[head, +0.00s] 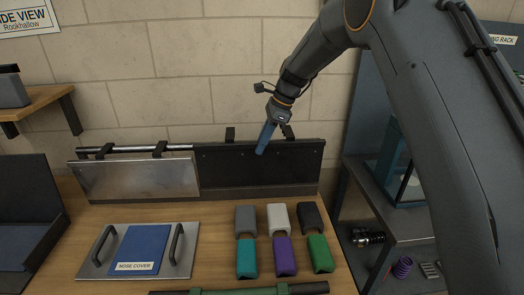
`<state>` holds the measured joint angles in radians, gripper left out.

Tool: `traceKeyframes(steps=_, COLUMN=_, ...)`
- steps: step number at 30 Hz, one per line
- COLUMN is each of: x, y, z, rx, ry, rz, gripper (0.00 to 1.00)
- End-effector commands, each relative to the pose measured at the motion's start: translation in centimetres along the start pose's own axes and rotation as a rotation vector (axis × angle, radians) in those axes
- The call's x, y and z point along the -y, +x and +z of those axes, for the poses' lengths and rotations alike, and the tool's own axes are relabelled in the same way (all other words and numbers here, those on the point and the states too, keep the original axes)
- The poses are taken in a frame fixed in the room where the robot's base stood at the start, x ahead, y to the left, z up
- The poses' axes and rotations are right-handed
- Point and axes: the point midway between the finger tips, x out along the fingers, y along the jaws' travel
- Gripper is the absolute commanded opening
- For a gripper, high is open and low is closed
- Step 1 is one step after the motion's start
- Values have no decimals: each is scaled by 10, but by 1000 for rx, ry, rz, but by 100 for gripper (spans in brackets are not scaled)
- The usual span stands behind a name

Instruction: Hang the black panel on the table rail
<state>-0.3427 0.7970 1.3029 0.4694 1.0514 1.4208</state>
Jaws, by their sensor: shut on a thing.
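The black panel (225,168) stands upright at the back of the table, right of the silver panel. Two dark hooks (230,134) rise above its top edge. My gripper (262,150) comes down from above with its blue finger across the panel's top edge near the middle, shut on the panel. The table rail (135,149) shows at the left above the silver panel; behind the black panel it is hidden. I cannot tell whether the black panel's hooks sit over the rail.
A silver panel (140,178) hangs by two hooks from the rail. In front are several coloured blocks (285,255), a nose cover plate (137,250) with two handles, and a green-and-black bar (240,291). A grey shelf unit (410,230) stands at right, partly behind my arm.

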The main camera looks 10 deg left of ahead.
Motion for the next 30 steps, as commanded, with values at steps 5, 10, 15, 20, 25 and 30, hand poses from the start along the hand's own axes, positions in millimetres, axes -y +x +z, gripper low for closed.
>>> traceKeyframes(steps=5, x=3, y=10, z=-4, rx=1, ry=0, rz=-1, gripper=0)
traceKeyframes(steps=10, x=3, y=20, z=-8, rx=1, ry=-1, rz=-2, gripper=0)
traceKeyframes(steps=15, x=3, y=25, z=-10, rx=1, ry=-1, rz=-2, gripper=0)
traceKeyframes(steps=20, x=3, y=27, z=-11, rx=1, ry=-1, rz=-2, gripper=0)
traceKeyframes(steps=25, x=3, y=28, z=-11, rx=1, ry=-1, rz=-2, gripper=0)
traceKeyframes(steps=30, x=3, y=28, z=-12, rx=1, ry=-1, rz=-2, gripper=27)
